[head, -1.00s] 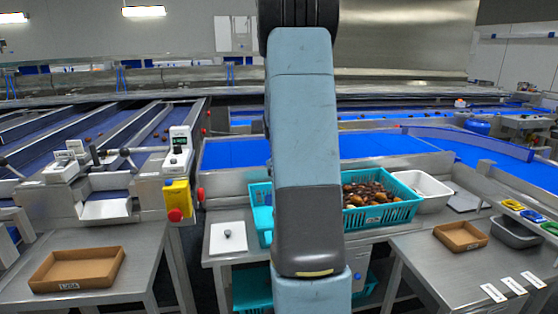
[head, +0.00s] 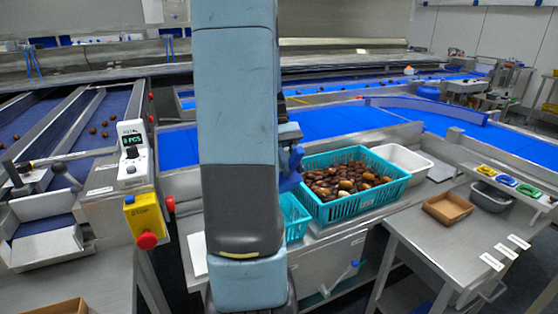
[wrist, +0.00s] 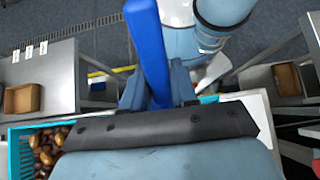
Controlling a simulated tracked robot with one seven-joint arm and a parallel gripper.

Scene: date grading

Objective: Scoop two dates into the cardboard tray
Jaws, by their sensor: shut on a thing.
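My gripper (wrist: 158,98) is shut on a long blue tool, seemingly the scoop (wrist: 148,40), in the wrist view. In the head view my arm hides most of the gripper; a blue part (head: 290,172) shows beside the arm, at the left end of the teal crate (head: 355,205). The crate holds many brown dates (head: 345,180), which also show at lower left in the wrist view (wrist: 45,150). I cannot tell whether the tool carries dates. An empty cardboard tray (head: 447,219) sits on the right table; another (head: 55,309) shows at bottom left.
A white bin (head: 405,160) stands right of the crate. A second teal container (head: 292,220) is left of it, partly behind my arm. A grey tub (head: 490,197) and coloured items lie at far right.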

